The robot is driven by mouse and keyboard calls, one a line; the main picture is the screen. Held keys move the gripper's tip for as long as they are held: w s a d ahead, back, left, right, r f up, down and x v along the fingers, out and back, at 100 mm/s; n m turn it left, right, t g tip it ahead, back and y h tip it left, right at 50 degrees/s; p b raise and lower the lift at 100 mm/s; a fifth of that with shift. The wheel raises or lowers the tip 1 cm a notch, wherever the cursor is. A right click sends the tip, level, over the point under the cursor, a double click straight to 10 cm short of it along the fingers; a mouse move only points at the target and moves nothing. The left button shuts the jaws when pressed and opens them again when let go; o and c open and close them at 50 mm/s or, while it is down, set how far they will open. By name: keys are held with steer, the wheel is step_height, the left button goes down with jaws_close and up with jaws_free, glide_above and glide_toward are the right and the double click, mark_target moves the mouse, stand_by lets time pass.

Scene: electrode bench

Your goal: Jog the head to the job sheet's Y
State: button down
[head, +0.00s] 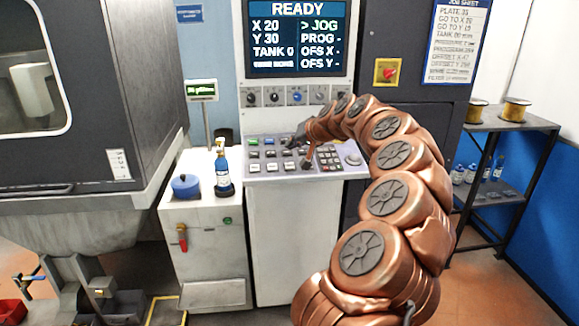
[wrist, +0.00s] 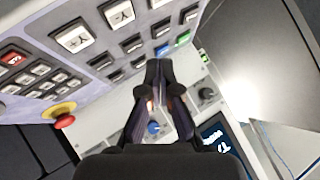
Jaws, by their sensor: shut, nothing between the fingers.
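The control screen (head: 296,38) reads READY, X 20, Y 30, TANK 0, with the mark beside JOG. The job sheet (head: 458,42) hangs at the upper right; its GO TO X line seems to read 20, and its Y number is too blurred to be sure. My gripper (head: 290,142) is over the keypad (head: 262,166) below the screen. In the wrist view my gripper (wrist: 158,72) is shut and empty, its tips near the keys. Large white lettered keys (wrist: 76,37) lie left of the tips, a green key (wrist: 183,38) to the right. I cannot tell whether the tips touch a key.
A red emergency button (wrist: 62,113) is on the panel. A row of knobs (head: 290,96) is under the screen. A blue bottle (head: 222,170) and blue pot (head: 186,186) stand on the white cabinet at left. A shelf (head: 510,122) with spools is at right.

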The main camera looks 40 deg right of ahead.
stand_by(0.3)
steer(key=r+m+p, duration=0.1)
steer(key=m+p, duration=0.1)
steer(key=m, duration=0.3)
steer(key=r+m+p, duration=0.1)
steer(key=m+p, duration=0.2)
steer(key=m, duration=0.3)
steer(key=r+m+y+p, duration=0.1)
steer(key=m+p, duration=0.1)
steer(key=m, duration=0.3)
steer(key=shift+s+a+r+m+p, duration=0.3)
steer(key=shift+r+m, duration=0.05)
steer(key=shift+m, duration=0.05)
steer(key=shift+f, duration=0.1)
steer(key=b, duration=0.5)
glide_above(291, 168)
steer(key=f, duration=0.6)
steer(key=shift+s+a+f, duration=0.1)
steer(key=shift+s+f, duration=0.1)
steer(key=shift+s, duration=0.05)
steer(key=shift+w+d+f+b, duration=0.1)
steer(key=shift+w+f+b, duration=0.1)
steer(key=shift+f, duration=0.3)
steer(key=shift+w+d+f+b, duration=0.1)
steer(key=shift+f+b, duration=0.1)
steer(key=shift+f, duration=0.3)
steer(key=shift+f, duration=0.15)
steer(key=shift+f, duration=0.25)
